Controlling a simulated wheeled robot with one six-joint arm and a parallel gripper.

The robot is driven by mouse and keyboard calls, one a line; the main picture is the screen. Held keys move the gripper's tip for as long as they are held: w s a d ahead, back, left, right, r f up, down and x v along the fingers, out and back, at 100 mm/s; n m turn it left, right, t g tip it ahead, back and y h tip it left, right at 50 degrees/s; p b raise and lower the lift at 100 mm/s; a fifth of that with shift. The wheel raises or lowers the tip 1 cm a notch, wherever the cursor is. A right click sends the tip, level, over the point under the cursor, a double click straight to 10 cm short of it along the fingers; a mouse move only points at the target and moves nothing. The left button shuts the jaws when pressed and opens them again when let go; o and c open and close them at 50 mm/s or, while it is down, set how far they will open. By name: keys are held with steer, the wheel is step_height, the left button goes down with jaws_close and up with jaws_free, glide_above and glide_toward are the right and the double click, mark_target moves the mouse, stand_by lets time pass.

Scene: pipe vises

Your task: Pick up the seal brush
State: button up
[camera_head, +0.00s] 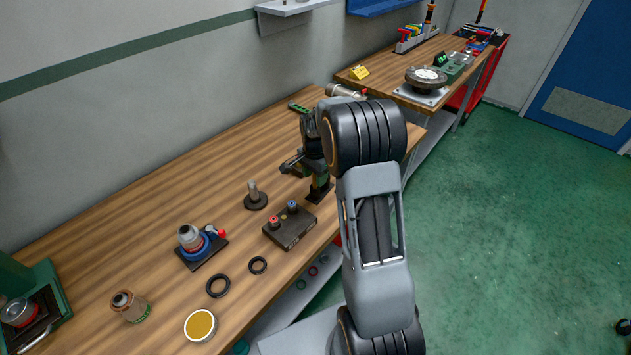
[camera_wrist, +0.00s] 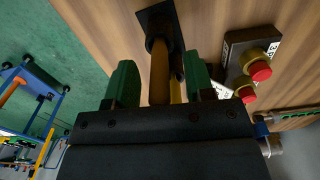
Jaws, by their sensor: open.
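An upright tan handle (camera_wrist: 159,75), which looks like the seal brush, stands on a dark square base (camera_wrist: 155,22) in the wrist view. My gripper (camera_wrist: 162,82) is open, with a green-tipped finger on each side of the handle. Whether either finger touches it I cannot tell. A thinner yellow part (camera_wrist: 177,92) shows beside the handle. In the head view my gripper (camera_head: 298,168) is low over the bench's front part, just above the dark base (camera_head: 319,192). My arm hides much of this spot, and the brush is not clear there.
A dark block with knobs (camera_head: 290,229) stands close by on the wooden bench (camera_head: 150,190). A round-based post (camera_head: 256,199), black rings (camera_head: 218,286), a blue-collared fitting (camera_head: 193,241) and a yellow-topped tin (camera_head: 200,325) lie to the left. The bench's rear left is clear.

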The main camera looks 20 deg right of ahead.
jaws_close()
stand_by(0.3)
step_height(320, 180, up, 10)
steer(key=shift+b, duration=0.55)
